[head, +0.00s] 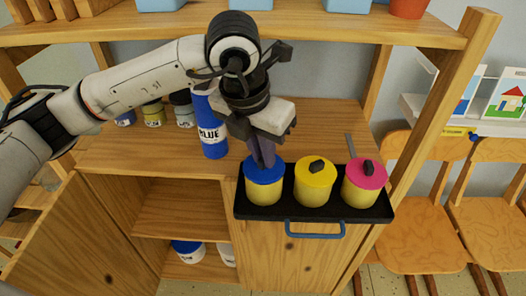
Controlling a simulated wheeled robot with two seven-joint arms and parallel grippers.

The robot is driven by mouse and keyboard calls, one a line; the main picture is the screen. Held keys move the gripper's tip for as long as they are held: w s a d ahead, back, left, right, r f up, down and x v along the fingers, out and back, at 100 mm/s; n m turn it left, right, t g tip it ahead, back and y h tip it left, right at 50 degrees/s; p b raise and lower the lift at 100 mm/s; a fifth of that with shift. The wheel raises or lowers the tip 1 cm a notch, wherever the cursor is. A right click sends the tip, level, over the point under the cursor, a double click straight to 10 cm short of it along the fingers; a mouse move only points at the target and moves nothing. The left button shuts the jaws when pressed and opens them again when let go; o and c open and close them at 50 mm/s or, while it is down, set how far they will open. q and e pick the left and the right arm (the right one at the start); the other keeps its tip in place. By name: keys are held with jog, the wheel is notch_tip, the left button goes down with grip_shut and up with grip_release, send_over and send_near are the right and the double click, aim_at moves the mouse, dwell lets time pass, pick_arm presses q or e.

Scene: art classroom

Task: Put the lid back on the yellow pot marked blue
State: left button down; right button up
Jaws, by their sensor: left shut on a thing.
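Three yellow pots stand in a row on a black tray (284,213) with a blue handle. The left pot (264,195) has a blue lid (264,170) over its top. My left gripper (264,164) points down from above and is shut on this lid, its fingertips covering the knob. The lid looks level on the rim, but I cannot tell whether it is fully seated. The middle pot (315,195) has a yellow lid and the right pot (362,194) a pink lid, each with a dark knob. My right gripper is out of view.
A blue bottle (214,147) labelled BLUE stands just left of the gripper, with small jars (154,115) behind. A shelf (330,32) with containers crosses above. Below is an open cabinet with a door (90,250) swung left. Chairs (410,200) stand at right.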

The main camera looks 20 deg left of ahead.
pick_arm(q)
jog(key=shift+f+b, duration=0.2)
jog(key=shift+b, duration=0.55)
dwell(0.8)
dwell(0.4)
jog(key=c, duration=1.2)
grip_release()
jog(key=shift+r, duration=0.15)
jog(key=shift+r+p, duration=1.85)
jog(key=shift+r, duration=1.55)
grip_shut()
